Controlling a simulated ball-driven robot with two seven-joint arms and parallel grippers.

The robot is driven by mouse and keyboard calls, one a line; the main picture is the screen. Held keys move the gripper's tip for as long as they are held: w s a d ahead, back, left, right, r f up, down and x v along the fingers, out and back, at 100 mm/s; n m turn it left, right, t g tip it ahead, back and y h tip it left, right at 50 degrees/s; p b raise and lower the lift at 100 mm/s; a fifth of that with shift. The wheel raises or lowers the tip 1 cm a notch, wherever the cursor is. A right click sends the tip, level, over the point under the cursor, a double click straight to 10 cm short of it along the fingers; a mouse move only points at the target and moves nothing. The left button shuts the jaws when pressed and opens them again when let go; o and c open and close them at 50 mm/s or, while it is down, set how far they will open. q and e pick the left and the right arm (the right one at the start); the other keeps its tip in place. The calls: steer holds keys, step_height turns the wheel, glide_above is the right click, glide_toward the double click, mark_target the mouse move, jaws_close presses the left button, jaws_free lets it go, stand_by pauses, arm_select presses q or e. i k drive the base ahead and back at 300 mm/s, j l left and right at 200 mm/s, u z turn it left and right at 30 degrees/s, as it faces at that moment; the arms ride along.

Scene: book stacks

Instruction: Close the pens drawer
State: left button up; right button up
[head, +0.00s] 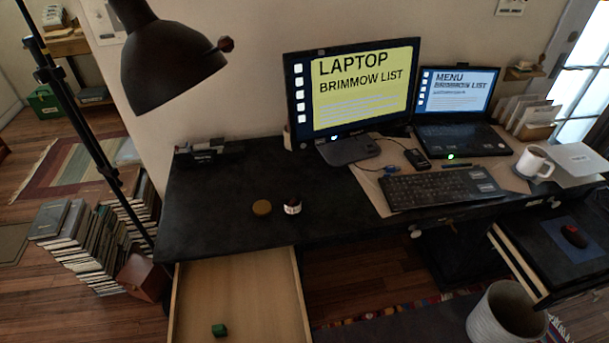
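A light wooden drawer (240,284) stands pulled out from the left part of the black desk (215,215). A small green block-like item (219,330) lies inside it, and the rest of its visible floor is bare. The drawer's near end is cut off by the bottom of the view. I see no pens in it and no label, so I cannot tell whether it is the pens drawer. Neither of my grippers is in view.
A black lamp (170,62) hangs at the upper left. A monitor (352,88), laptop (458,110), keyboard (440,187) and mug (533,163) stand on the desk. A pale bin (505,315) is at the lower right. Book stacks (85,245) line the floor at left.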

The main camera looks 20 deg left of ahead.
mark_target(258, 296)
steer(key=k+j+u, duration=0.2)
steer(key=k, duration=0.25)
steer(key=k+j+u, duration=0.15)
steer(key=k+j, duration=0.25)
steer(key=k, duration=0.05)
